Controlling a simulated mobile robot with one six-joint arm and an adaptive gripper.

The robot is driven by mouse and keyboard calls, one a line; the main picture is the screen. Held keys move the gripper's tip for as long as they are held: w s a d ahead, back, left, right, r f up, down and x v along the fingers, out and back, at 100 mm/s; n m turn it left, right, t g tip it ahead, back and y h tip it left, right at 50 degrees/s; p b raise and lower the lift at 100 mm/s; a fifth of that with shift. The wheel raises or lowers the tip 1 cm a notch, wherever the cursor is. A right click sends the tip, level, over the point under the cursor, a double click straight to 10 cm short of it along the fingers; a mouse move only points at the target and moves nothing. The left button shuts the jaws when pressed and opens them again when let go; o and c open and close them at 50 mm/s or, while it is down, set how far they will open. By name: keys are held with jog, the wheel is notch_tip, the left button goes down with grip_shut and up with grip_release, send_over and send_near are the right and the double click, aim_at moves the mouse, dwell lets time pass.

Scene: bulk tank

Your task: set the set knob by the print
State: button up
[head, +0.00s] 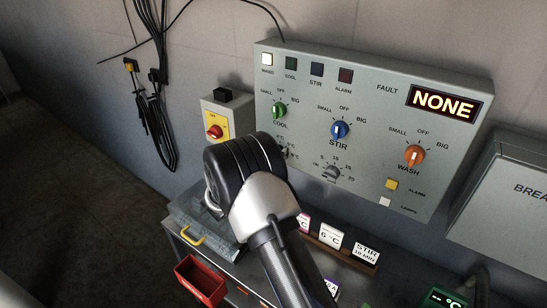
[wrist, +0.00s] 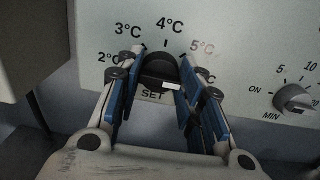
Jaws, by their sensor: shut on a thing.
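In the wrist view, the dark set knob (wrist: 158,69) sits on the grey panel above the print SET. Printed marks run around it: 2°C, 3°C, 4°C, 5°C and one partly covered at the right. My gripper (wrist: 160,80) is shut on the knob, with a blue-padded finger on each side. A small white patch shows low on the knob, right of centre; I cannot tell which mark the knob points to. A white card printed 6°C (head: 330,236) stands in a holder below the panel.
A STIR 10 MIN card (head: 366,253) and a pink-edged card (head: 303,223) stand beside it. The MIN knob (wrist: 295,98) is to the right. The panel also bears green (head: 280,111), blue (head: 340,130) and orange (head: 414,155) knobs. A red bin (head: 201,281) hangs below.

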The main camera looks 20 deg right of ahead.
dwell(0.4)
jog(key=o, duration=1.1)
jog(key=shift+c, duration=0.2)
jog(key=v, duration=1.2)
jog(key=shift+a, duration=0.1)
